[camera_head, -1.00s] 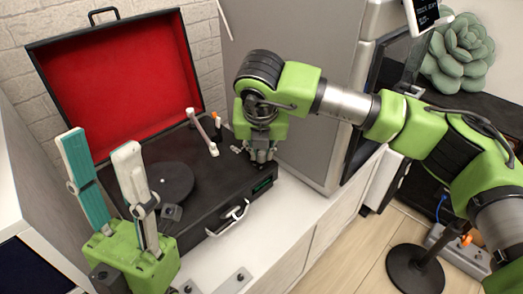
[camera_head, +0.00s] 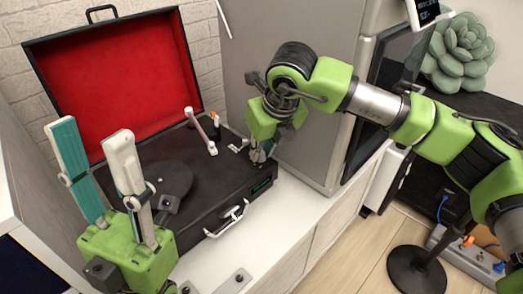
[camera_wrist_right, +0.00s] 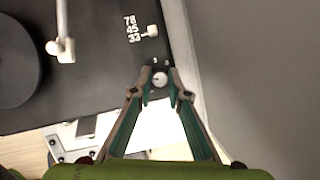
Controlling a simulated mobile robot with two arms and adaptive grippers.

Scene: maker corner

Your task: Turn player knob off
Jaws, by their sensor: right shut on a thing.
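The record player (camera_head: 215,195) is a black case with its red-lined lid open and a round platter (camera_head: 165,178) on top. In the right wrist view, its small round pale knob (camera_wrist_right: 160,79) sits near the edge, below the speed marks 78, 45 and 33. My right gripper (camera_head: 261,153) is at the player's right corner. In the wrist view its fingertips (camera_wrist_right: 160,82) are closed around the knob's sides. The knob is hidden by the gripper in the head view. My left gripper (camera_head: 88,140) is open and empty, fingers upright, in front of the player's left side.
The white tonearm (camera_head: 201,132) stands left of my right gripper. A grey cabinet panel (camera_head: 300,100) rises close behind and right of that gripper. The white counter (camera_head: 285,210) is mostly clear in front of the player.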

